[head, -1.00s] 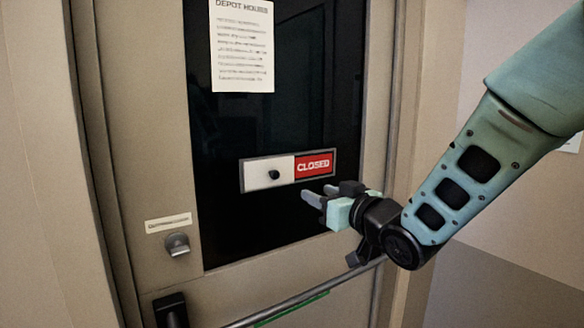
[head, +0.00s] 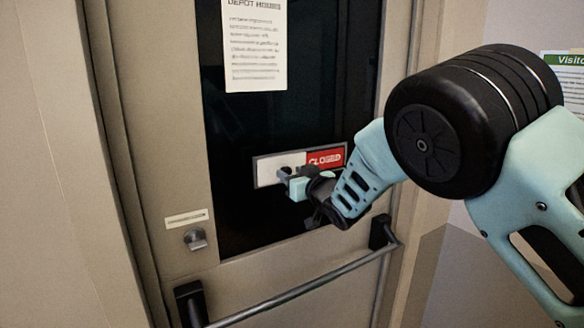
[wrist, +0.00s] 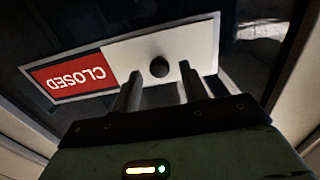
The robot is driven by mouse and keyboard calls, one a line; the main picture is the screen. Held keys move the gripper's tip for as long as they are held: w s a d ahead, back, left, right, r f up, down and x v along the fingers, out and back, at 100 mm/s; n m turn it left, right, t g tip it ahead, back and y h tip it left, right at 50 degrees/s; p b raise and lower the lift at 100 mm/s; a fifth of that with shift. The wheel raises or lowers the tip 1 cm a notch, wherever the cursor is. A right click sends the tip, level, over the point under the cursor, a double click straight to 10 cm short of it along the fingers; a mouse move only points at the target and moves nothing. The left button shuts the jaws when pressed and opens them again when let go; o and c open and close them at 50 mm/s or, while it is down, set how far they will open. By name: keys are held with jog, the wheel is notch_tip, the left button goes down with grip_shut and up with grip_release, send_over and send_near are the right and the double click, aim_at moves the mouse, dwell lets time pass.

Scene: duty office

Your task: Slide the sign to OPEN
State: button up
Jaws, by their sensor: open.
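The sign (head: 270,167) is a framed slider on the dark glass of the door, with a white cover over its left part and a red CLOSED panel (head: 326,158) on its right. In the wrist view the sign appears upside down, with the red CLOSED panel (wrist: 68,75) at left and the white cover (wrist: 196,48) at right. A round black knob (wrist: 159,67) stands out from the cover. My gripper (head: 285,173) is open at the sign, its fingers (wrist: 160,88) spread to either side below the knob in the wrist view. I cannot tell whether they touch anything.
A printed notice (head: 255,45) hangs on the glass above the sign. A lock knob (head: 195,239) with a label sits lower left, and a push bar (head: 300,288) crosses the door below my gripper. A partly visible poster (head: 567,80) is on the right wall.

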jog(key=shift+w+a, duration=0.2)
jog(key=shift+w, duration=0.1)
grip_shut()
jog(key=w+d+b, duration=0.1)
jog(key=w+d, duration=0.1)
jog(key=d, duration=0.2)
jog(key=w+d+b, duration=0.1)
jog(key=w+d, duration=0.2)
jog(key=d, duration=0.1)
jog(key=w+d+b, duration=0.2)
jog(key=w+d, duration=0.1)
jog(key=d, duration=0.1)
jog(key=shift+w+d, duration=0.35)
jog(key=shift+d, duration=0.2)
jog(key=shift+r, duration=0.1)
grip_release()
jog(key=shift+w+d, duration=0.1)
jog(key=shift+d, duration=0.05)
